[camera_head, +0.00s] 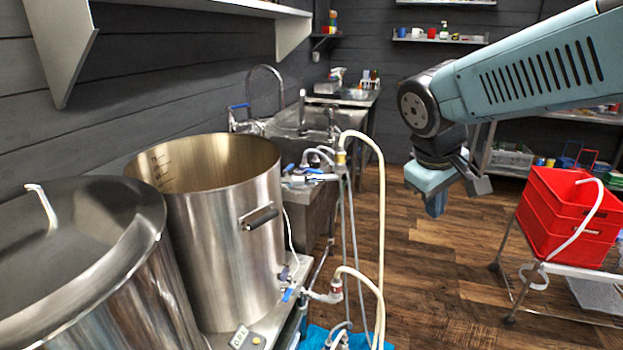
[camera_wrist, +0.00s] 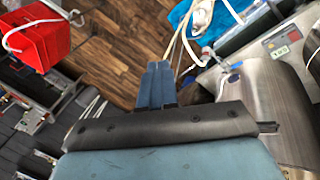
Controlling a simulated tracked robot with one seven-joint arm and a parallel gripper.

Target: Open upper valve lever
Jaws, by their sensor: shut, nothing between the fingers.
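The upper valve with its blue lever (camera_head: 313,171) sits at the top of the pipework right of the open steel kettle. White hoses join it. A lower valve with a blue lever (camera_head: 288,294) is near the kettle's base. My gripper (camera_head: 435,207) hangs over the floor, right of the upper valve and clearly apart from it. Its blue fingers point down and are together and empty. In the wrist view the shut fingers (camera_wrist: 157,70) show in the middle. I cannot clearly make out the upper valve lever in the wrist view.
An open steel kettle (camera_head: 225,240) and a lidded one (camera_head: 80,270) stand at left. A pale hose (camera_head: 381,230) loops between the valves and my gripper. Red crates (camera_head: 565,225) stand on a trolley at right. The wooden floor (camera_head: 440,275) below my gripper is clear.

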